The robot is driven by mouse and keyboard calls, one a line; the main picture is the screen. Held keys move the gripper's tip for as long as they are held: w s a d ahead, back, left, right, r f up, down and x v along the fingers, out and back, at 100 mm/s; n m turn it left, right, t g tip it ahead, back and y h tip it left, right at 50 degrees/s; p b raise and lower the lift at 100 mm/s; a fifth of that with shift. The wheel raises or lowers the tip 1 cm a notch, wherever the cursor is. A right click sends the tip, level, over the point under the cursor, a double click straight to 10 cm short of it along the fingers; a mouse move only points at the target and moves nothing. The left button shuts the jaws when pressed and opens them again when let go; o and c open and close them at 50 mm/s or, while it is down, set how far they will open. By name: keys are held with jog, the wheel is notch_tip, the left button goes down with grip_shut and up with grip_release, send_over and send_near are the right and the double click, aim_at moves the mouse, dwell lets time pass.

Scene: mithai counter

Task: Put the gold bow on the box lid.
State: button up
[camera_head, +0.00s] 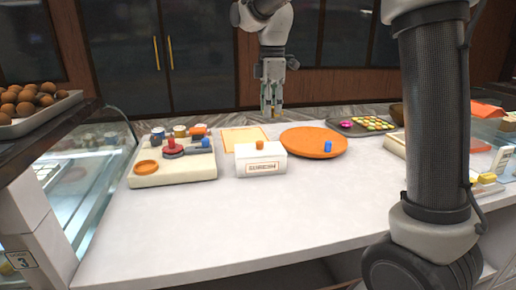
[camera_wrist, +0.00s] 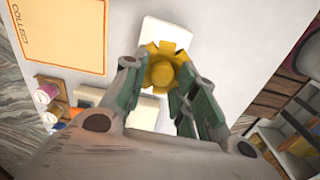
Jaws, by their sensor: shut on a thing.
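My gripper (camera_head: 271,108) hangs above the far part of the counter, behind and above the white box (camera_head: 261,164). In the wrist view my gripper (camera_wrist: 163,84) is shut on the gold bow (camera_wrist: 164,68), a yellow flower-like piece with a round centre. The bow is only a small yellowish patch in the head view (camera_head: 277,113). The white box has a label on its front, and a small orange piece (camera_head: 260,145) shows at its top. A white block (camera_wrist: 168,32) shows partly behind the bow in the wrist view; I cannot tell whether it is this box.
An orange-bordered mat marked COLLECT (camera_wrist: 60,35) lies behind the box. A round orange tray (camera_head: 314,143) with a blue piece is at its right. A cream board (camera_head: 175,180) with several small items is at its left. The front counter (camera_head: 230,225) is clear.

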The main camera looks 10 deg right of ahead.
aim_at(271, 148)
jog(key=f, duration=0.9)
jog(key=shift+s+d+f, duration=0.15)
jog(key=shift+s+f, duration=0.05)
jog(key=shift+f, duration=0.15)
jog(key=shift+f, duration=0.1)
jog(key=o, duration=0.8)
jog(key=shift+c, duration=0.2)
